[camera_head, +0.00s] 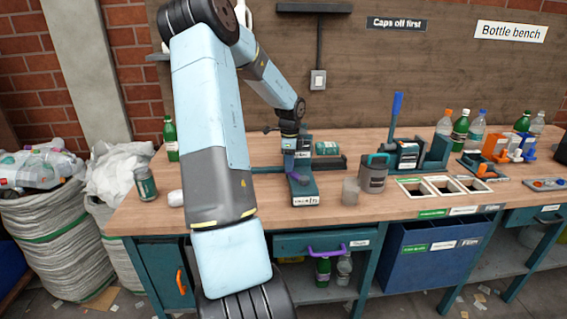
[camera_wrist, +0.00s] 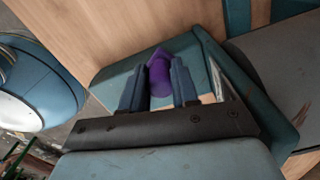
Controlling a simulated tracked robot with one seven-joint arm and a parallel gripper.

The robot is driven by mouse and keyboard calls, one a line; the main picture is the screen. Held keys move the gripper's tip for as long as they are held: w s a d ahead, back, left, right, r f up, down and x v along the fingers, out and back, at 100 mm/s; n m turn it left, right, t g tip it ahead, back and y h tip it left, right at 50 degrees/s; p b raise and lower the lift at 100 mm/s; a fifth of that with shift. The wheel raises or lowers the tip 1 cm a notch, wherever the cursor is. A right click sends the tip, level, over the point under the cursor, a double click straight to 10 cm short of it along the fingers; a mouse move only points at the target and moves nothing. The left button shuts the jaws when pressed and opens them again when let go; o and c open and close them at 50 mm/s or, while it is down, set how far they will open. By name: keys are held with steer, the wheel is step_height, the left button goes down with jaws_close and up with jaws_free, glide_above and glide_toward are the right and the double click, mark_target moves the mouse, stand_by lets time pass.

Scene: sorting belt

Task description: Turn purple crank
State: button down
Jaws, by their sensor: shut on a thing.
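The purple crank (camera_wrist: 159,72) shows in the wrist view as a purple knob between my two fingers, over a teal housing (camera_wrist: 207,52). My gripper (camera_wrist: 158,84) is shut on the knob, with one dark finger on each side of it. In the head view my gripper (camera_head: 289,143) points down over a small teal device (camera_head: 303,188) on the bench, left of the middle. The crank's arm and pivot are mostly hidden by the gripper, so its turn angle cannot be told.
A grey mug (camera_head: 373,176) and a clear cup (camera_head: 350,190) stand right of the device. A teal press with a blue lever (camera_head: 396,115) is farther right. A drawer with a purple handle (camera_head: 318,251) is below.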

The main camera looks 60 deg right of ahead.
steer(key=shift+w+d+r, duration=0.1)
steer(key=shift+w+r, duration=0.05)
steer(key=shift+w, duration=0.15)
steer(key=c, duration=1.2)
jaws_free()
steer(key=o, duration=0.4)
steer(key=shift+s, duration=0.1)
steer(key=shift+c, duration=0.2)
step_height(320, 180, up, 14)
steer(key=shift+f, duration=0.25)
